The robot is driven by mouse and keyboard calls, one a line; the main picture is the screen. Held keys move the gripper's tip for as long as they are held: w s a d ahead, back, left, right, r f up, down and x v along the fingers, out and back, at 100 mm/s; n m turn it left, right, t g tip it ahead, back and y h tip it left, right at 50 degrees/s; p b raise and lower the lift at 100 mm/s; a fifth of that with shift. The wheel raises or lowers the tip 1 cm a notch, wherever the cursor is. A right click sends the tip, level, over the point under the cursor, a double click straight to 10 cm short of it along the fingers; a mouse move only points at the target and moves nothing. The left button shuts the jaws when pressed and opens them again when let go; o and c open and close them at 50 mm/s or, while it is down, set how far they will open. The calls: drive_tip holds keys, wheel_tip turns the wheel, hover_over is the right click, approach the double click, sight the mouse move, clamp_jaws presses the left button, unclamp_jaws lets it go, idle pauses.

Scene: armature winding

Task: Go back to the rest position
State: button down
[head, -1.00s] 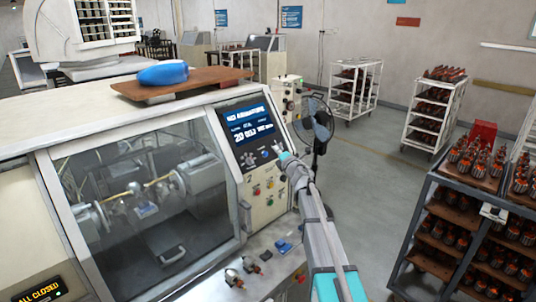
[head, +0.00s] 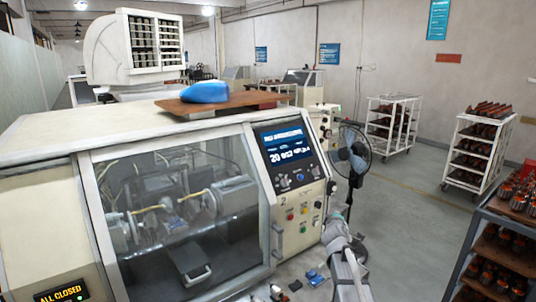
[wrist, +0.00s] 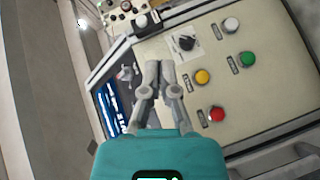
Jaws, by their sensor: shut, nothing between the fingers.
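My gripper (wrist: 160,68) is shut and empty in the wrist view, its two grey fingers close together. It is in front of the winding machine's control panel (wrist: 215,50), apart from it as far as I can tell. In the head view my arm reaches up from the bottom, right of the machine's panel (head: 293,205); the fingertips are too small to make out there. The panel has a yellow button (wrist: 202,76), a red button (wrist: 216,114), a green button (wrist: 247,58), a white button (wrist: 231,24) and a black knob (wrist: 186,43).
The winding machine (head: 60,125) fills the left, its glass door (head: 180,205) shut. A fan (head: 352,155) stands close behind my arm. A dark rack (head: 485,235) with armatures is at the right. White carts (head: 470,150) stand farther back. Open floor (head: 415,215) lies between.

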drive_tip(key=s+a+f+m+g+y+b, duration=0.3)
drive_tip(key=s+f+m+g+b, duration=0.7)
drive_tip(key=s+f, duration=1.35)
drive_tip(key=s+a+f+g, duration=0.1)
drive_tip(key=s+a+g, duration=0.1)
drive_tip(key=s, duration=0.3)
drive_tip(key=s+a+f+m+g+y+b, duration=0.1)
drive_tip(key=s+a+f+g, duration=0.1)
drive_tip(key=s, duration=0.3)
drive_tip(key=shift+s+a+f+m+g, duration=0.25)
drive_tip(key=shift+a+g, duration=0.25)
drive_tip(key=shift+a, duration=0.25)
drive_tip(key=shift+w, duration=0.1)
